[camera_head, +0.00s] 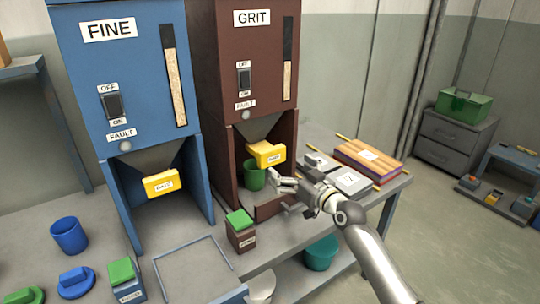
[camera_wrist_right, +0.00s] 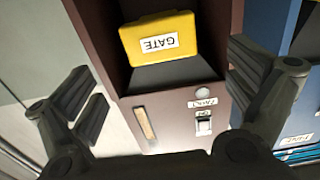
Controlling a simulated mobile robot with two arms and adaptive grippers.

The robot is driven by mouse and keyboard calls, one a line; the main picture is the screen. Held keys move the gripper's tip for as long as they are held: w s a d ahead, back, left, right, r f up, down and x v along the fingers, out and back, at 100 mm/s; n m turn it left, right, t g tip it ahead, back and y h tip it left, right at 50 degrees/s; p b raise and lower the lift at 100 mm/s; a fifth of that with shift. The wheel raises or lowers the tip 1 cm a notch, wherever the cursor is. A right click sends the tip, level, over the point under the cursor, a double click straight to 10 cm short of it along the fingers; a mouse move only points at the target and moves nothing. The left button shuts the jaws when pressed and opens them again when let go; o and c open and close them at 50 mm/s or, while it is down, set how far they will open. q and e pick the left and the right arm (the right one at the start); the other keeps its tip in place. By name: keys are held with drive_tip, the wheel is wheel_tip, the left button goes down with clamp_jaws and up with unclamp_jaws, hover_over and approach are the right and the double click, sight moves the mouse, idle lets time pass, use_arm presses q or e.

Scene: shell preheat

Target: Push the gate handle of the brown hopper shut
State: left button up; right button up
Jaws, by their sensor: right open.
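The brown hopper (camera_head: 207,50), labelled GRIT, stands right of a blue one. Its yellow gate handle (camera_head: 266,153) sticks out at the front of its chute. A green cup (camera_head: 253,176) stands below the handle. My right gripper (camera_head: 279,181) is open and empty, just below and right of the handle. In the right wrist view the handle (camera_wrist_right: 158,40), with its GATE label upside down, lies ahead between the open fingers (camera_wrist_right: 165,80), apart from them. The brown hopper's front (camera_wrist_right: 180,98) fills the middle of that view. My left gripper is not in view.
The blue FINE hopper (camera_head: 80,65) has its own yellow handle (camera_head: 162,184). A small brown box with a green lid (camera_head: 240,228) stands at the bench front. A teal bucket (camera_head: 321,252) is below.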

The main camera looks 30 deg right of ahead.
sight(274, 156)
drive_tip(key=w, duration=0.7)
drive_tip(key=shift+w+a, duration=0.3)
drive_tip(key=shift+w, duration=0.8)
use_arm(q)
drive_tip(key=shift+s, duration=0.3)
use_arm(e)
drive_tip(key=shift+c, duration=0.4)
